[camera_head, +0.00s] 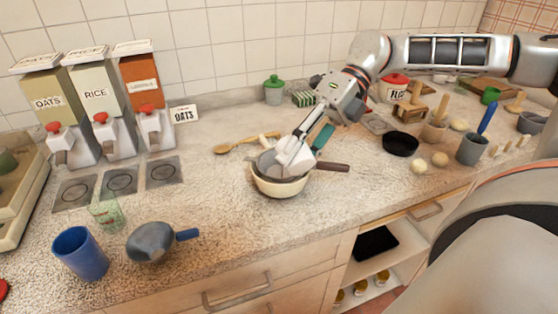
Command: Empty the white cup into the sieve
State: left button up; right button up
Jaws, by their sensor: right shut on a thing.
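A cream bowl (280,188) stands on the counter near the middle, with a dark brown handle (333,167) sticking out to the right at its rim. A grey rounded shape (267,163) shows in its mouth; I cannot tell whether it is the sieve or part of the held cup. My right gripper (287,160) reaches down over the bowl from the upper right. It is shut on a pale thing, likely the white cup, mostly hidden by the fingers. The cup's tilt and contents cannot be made out. My left gripper is out of view.
A wooden spoon (238,145) lies behind the bowl. A blue cup (80,253), a grey-blue pot (150,243) and a clear glass (106,213) stand front left. Dispensers (108,133) stand behind them. A black pan (400,144) and a grey mug (472,149) are at right.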

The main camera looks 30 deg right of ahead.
jog(key=shift+w+f+m+g+b, duration=0.3)
jog(key=shift+w+g+b, duration=0.15)
jog(key=shift+b, duration=0.5)
jog(key=shift+w+d+r, duration=0.1)
jog(key=shift+w+r, duration=0.25)
jog(key=shift+r, duration=0.45)
jog(key=shift+f+g+b, duration=0.25)
jog(key=shift+f+b, duration=0.1)
jog(key=shift+b, duration=0.15)
jog(key=shift+w+r, duration=0.2)
jog(key=shift+s+f+y+b, duration=0.1)
jog(key=shift+s+y+b, duration=0.05)
jog(key=shift+y+b, duration=0.15)
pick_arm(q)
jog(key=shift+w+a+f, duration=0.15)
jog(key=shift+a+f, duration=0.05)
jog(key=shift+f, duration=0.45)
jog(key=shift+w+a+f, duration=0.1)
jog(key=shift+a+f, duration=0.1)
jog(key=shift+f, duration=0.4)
pick_arm(e)
jog(key=shift+m, duration=0.3)
